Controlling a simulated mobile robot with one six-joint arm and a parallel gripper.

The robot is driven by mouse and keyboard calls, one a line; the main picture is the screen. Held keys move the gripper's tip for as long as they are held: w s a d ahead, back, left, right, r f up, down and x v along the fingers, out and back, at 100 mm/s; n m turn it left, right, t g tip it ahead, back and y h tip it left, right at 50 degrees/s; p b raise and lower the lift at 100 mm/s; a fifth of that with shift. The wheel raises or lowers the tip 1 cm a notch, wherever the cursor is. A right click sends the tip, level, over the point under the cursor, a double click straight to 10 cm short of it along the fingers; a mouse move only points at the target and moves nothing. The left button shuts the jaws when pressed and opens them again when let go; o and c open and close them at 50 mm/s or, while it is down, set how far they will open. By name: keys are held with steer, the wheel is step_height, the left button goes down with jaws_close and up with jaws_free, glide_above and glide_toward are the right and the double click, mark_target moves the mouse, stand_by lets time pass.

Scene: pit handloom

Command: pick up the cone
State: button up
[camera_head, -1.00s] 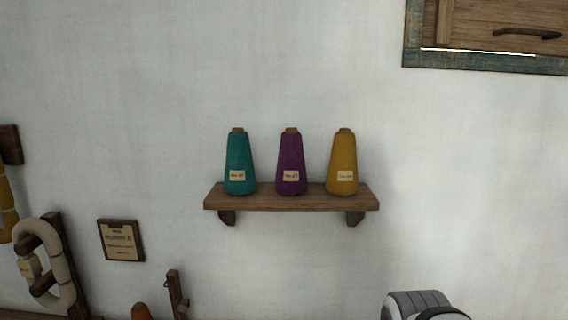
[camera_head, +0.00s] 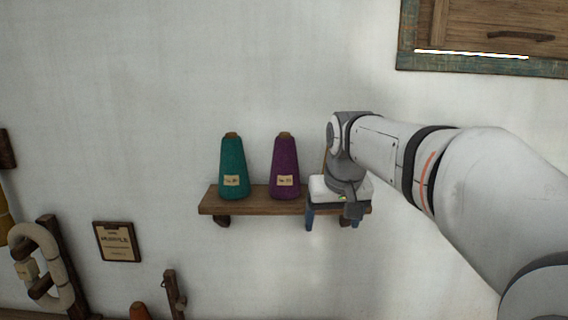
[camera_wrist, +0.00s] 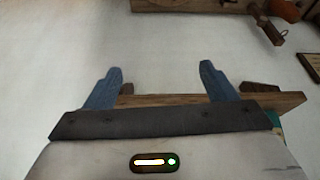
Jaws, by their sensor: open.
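A teal cone (camera_head: 233,167) and a purple cone (camera_head: 285,166) stand upright on the wooden shelf (camera_head: 235,202), each with a pale label. The yellow cone at the shelf's right end is almost wholly hidden by my arm; only a thin sliver (camera_head: 325,161) shows. My gripper (camera_head: 331,218) is in front of that right end, its blue fingers pointing down and apart. In the wrist view my gripper (camera_wrist: 160,68) is open and empty, with the shelf edge (camera_wrist: 160,100) and wall beyond. A bit of teal (camera_wrist: 274,118) shows at the right there.
A wooden cabinet (camera_head: 485,30) hangs at upper right. A clipboard-like plaque (camera_head: 117,242), a pale skein on a wooden holder (camera_head: 50,255) and an orange-brown object (camera_head: 139,312) are at lower left. The wall above the shelf's left part is clear.

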step_height(320, 180, up, 16)
steer(key=n+t+p, duration=0.1)
steer(key=p, duration=0.4)
glide_above(284, 145)
steer(key=d, duration=0.1)
steer(key=shift+y, duration=0.4)
steer(key=shift+w+t, duration=0.15)
steer(key=shift+t, duration=0.15)
steer(key=x, duration=0.7)
steer(key=shift+a+f, duration=0.1)
steer(key=shift+f, duration=0.2)
steer(key=shift+c, duration=0.6)
steer(key=shift+r, duration=0.1)
steer(key=c, duration=1.4)
